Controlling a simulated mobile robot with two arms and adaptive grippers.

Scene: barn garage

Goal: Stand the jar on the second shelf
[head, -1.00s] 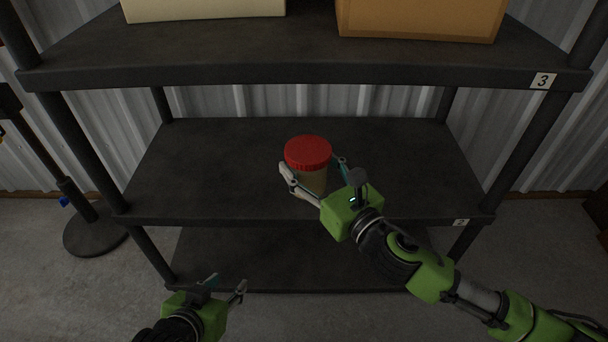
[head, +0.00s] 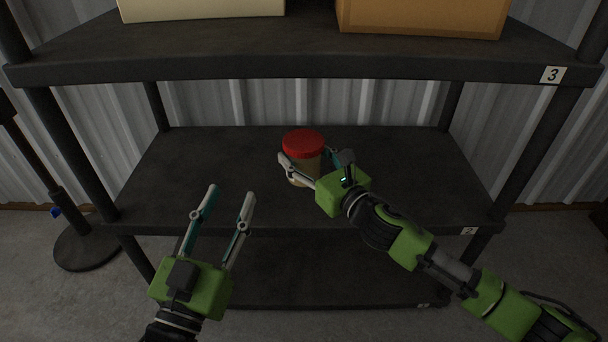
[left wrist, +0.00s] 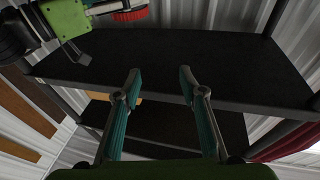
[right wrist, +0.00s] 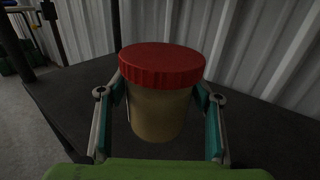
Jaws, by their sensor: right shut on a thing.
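The jar (head: 303,167) has a red lid and a tan body and looks upright over the middle of the second shelf (head: 400,165), tagged 2. I cannot tell whether its base touches the shelf. My right gripper (head: 308,158) is shut on the jar, one finger on each side, as the right wrist view shows the jar (right wrist: 160,100) between the fingers. In the left wrist view only the jar's red lid (left wrist: 130,15) shows clearly at the top. My left gripper (head: 231,192) is open and empty, left of the jar near the shelf's front edge.
The shelf tagged 3 (head: 300,72) hangs above, bearing a cream box (head: 200,8) and an orange box (head: 420,15). A lower shelf (head: 330,270) lies below. A dark stand (head: 90,243) is on the floor at left. The second shelf is bare around the jar.

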